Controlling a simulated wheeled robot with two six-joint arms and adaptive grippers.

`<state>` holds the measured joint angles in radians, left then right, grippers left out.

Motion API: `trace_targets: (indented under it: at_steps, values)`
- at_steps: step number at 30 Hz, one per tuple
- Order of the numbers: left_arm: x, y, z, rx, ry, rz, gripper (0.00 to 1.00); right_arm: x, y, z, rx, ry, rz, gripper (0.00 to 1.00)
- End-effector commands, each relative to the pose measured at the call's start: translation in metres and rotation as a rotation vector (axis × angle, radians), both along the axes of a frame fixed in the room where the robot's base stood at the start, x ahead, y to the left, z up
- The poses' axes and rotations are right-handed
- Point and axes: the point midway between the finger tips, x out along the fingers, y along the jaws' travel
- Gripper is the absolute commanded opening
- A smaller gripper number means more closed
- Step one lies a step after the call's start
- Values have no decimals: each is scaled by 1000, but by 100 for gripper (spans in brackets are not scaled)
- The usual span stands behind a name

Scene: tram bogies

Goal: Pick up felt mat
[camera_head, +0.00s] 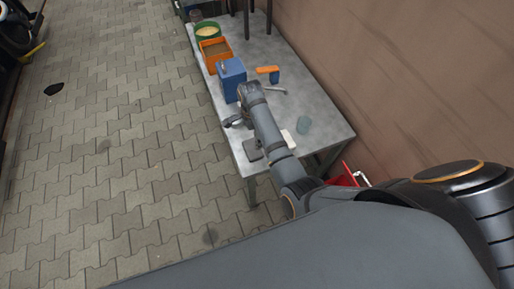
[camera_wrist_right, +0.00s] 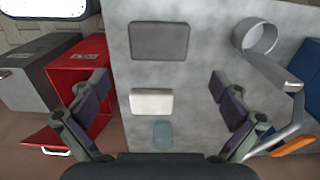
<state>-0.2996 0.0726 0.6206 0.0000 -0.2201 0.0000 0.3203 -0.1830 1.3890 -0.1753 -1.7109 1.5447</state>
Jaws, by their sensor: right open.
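A dark grey flat pad with rounded corners, which looks like the felt mat (camera_wrist_right: 159,41), lies on the grey metal table near its front edge. In the head view the felt mat (camera_head: 252,150) shows just left of my right forearm. My right gripper (camera_wrist_right: 160,80) is open and empty above the table. In the wrist view the mat is centred, beyond the fingertips, not between them. My left gripper is not in view.
A white block (camera_wrist_right: 152,102) and a bluish glass (camera_wrist_right: 163,134) stand beside the mat. A grey metal cup-like piece (camera_wrist_right: 260,37) is at the right. A blue box (camera_head: 231,78), orange bin (camera_head: 215,52) and orange tool (camera_head: 268,71) stand farther along. A red toolbox (camera_wrist_right: 80,95) is beside the table.

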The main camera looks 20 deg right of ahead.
Motion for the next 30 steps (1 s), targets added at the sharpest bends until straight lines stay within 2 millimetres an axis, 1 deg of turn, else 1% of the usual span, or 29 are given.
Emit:
trace_targets:
  at_steps: [2,4,5,9,12,19,20,25,27,30]
  values:
    - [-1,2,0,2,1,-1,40,1,1,1,0,3,-13,100]
    - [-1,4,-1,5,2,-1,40,0,1,-3,0,5,-13,100]
    - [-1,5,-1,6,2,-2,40,0,1,-7,0,6,-12,100]
    - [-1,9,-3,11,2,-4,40,0,1,-33,-1,6,-12,100]
    - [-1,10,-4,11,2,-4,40,0,0,-47,-1,4,-12,100]
    - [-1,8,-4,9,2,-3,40,0,0,-57,-1,3,-11,100]
    - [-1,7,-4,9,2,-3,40,-1,0,-60,-1,4,-11,100]
    - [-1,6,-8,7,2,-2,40,-2,0,-92,0,4,-10,100]
    - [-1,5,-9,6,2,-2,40,-2,0,-100,0,2,-10,100]
    - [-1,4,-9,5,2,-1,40,-2,0,-104,0,1,-10,100]
